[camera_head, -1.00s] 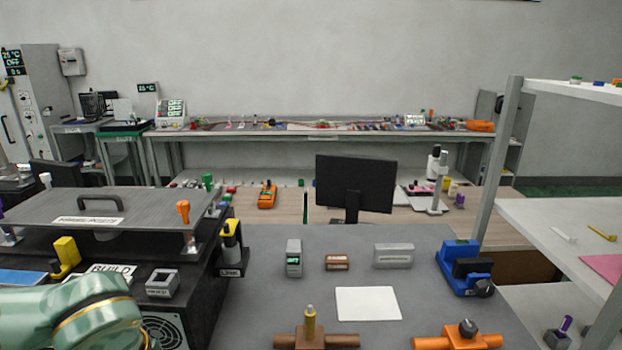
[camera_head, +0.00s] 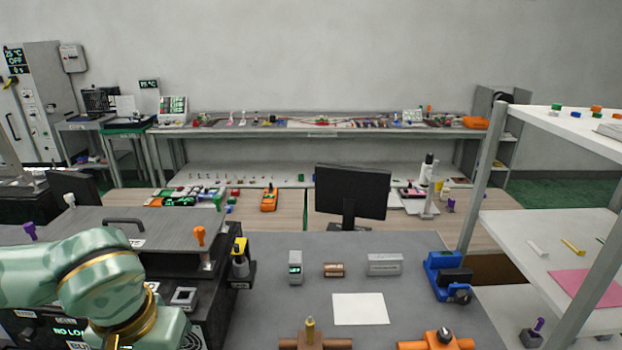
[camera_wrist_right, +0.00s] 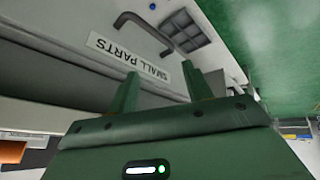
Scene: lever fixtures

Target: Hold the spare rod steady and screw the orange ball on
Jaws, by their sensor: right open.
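An orange rounded knob (camera_head: 199,234) stands on a short lever on the black box at left in the head view; I cannot tell whether it is the task's ball. A brass-coloured upright rod (camera_head: 310,328) stands in a brown fixture (camera_head: 325,342) at the front edge; I cannot tell whether it is the spare rod. My left arm's green links enter from the left, but its gripper is not visible. My right gripper (camera_wrist_right: 162,72) shows in the right wrist view, open and empty, fingers apart in front of a drawer marked SMALL PARTS (camera_wrist_right: 130,60).
An orange fixture (camera_head: 412,345) with a dark knob is at the front right. A blue device (camera_head: 437,268), small blocks and a white sheet (camera_head: 360,309) lie on the grey table (camera_head: 400,248). A white shelf (camera_head: 535,233) stands at right. The table between sheet and blocks is clear.

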